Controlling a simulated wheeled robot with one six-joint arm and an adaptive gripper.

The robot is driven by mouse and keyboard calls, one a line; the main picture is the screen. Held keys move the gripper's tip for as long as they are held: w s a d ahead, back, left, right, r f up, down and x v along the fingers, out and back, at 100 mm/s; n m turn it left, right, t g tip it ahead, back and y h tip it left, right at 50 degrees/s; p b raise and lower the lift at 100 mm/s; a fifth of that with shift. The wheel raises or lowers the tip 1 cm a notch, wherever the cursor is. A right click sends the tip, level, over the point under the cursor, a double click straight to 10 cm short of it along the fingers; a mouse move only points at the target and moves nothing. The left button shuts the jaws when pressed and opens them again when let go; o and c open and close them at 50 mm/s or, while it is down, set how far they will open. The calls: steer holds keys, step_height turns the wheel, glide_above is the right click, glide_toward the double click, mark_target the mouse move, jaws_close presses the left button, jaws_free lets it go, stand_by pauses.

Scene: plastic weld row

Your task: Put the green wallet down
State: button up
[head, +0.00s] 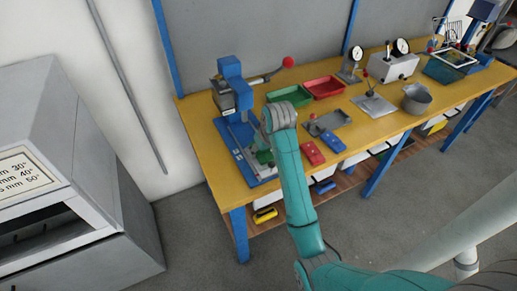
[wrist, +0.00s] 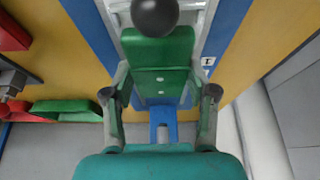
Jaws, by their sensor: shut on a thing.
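The green wallet (wrist: 158,60) is a flat green piece with two small pale dots, between the fingers of my gripper (wrist: 160,90) in the wrist view. My gripper is shut on it. In the head view the wallet (head: 264,157) shows only in part, beside my arm and above the blue base plate (head: 236,141) of the press at the table's left end. I cannot tell whether it touches the plate. A dark round knob (wrist: 155,15) hides part of its far end in the wrist view.
A blue-headed press (head: 231,70) with a red-knobbed lever stands behind. A red wallet (head: 313,153) and a blue wallet (head: 333,142) lie to the right. A green tray (head: 289,96) and a red tray (head: 323,88) stand at the back. A pot (head: 416,100) is farther right.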

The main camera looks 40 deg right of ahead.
steer(key=shift+f, duration=0.65)
steer(key=o, duration=1.1)
steer(key=shift+f, duration=0.15)
steer(key=shift+o, duration=0.2)
